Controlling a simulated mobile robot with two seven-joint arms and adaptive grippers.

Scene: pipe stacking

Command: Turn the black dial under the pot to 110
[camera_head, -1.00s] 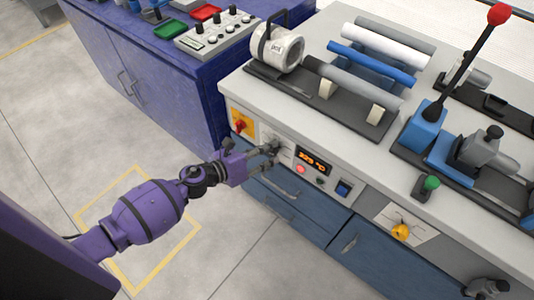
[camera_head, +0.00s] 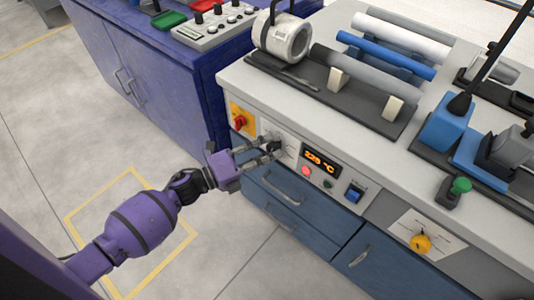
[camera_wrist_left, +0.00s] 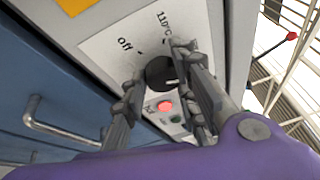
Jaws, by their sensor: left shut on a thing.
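The black dial (camera_wrist_left: 160,72) sits on a white plate on the front panel, below the pot (camera_head: 287,38). The plate carries the labels "off" (camera_wrist_left: 124,43) and "110°C" (camera_wrist_left: 164,24); a third label lower down is partly hidden. A short pale mark shows on the dial's lower right part. My left gripper (camera_wrist_left: 160,68) is shut on the dial, one finger on each side; it also shows in the head view (camera_head: 274,149). The display (camera_head: 321,163) beside it shows orange digits that seem to read 229 °C. My right gripper is not in view.
A red knob (camera_head: 239,121) on a yellow plate is left of the dial. A red button (camera_head: 306,171), a green button (camera_head: 328,184) and a blue switch (camera_head: 354,191) are to its right. Blue drawers (camera_head: 285,205) lie below. The floor (camera_head: 240,255) in front is clear.

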